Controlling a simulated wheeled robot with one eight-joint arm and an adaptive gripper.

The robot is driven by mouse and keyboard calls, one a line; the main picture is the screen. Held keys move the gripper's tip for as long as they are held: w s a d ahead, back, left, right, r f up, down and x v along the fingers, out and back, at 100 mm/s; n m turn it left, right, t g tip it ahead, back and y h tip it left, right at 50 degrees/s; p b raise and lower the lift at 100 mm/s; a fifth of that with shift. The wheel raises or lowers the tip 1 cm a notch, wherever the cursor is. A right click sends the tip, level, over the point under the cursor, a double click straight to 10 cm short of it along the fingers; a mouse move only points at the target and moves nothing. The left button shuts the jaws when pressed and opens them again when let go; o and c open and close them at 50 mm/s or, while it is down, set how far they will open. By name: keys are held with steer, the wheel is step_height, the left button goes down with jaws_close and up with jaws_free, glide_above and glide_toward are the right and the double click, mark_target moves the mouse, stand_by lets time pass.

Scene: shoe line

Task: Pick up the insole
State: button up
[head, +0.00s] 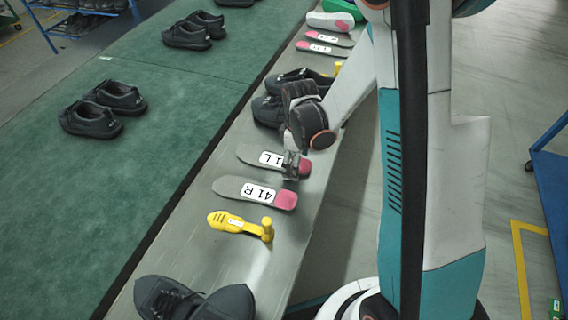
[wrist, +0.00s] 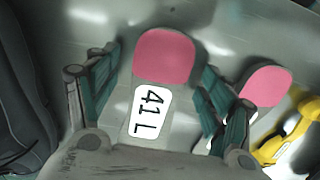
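An insole labelled 41 L, grey with a pink heel, lies on the grey bench; in the head view (head: 250,157) its label is partly hidden by my gripper (head: 291,166). In the wrist view the 41 L insole (wrist: 164,57) lies between the two green-padded fingers of my gripper (wrist: 160,62). The fingers are open, one on each side of the pink heel, with gaps visible. A second insole labelled 41 R (head: 232,188) lies next to it, nearer the camera. Its pink heel also shows at the right of the wrist view (wrist: 266,86).
A yellow tool (head: 236,224) lies beside the 41 R insole. Dark shoes stand on the bench at the front (head: 180,300) and just beyond the insoles (head: 268,110). More insoles (head: 322,49) lie farther back. A green conveyor (head: 150,160) with shoe pairs runs along the left.

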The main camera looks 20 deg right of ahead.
steer(key=c, duration=0.9)
steer(key=shift+o, duration=0.2)
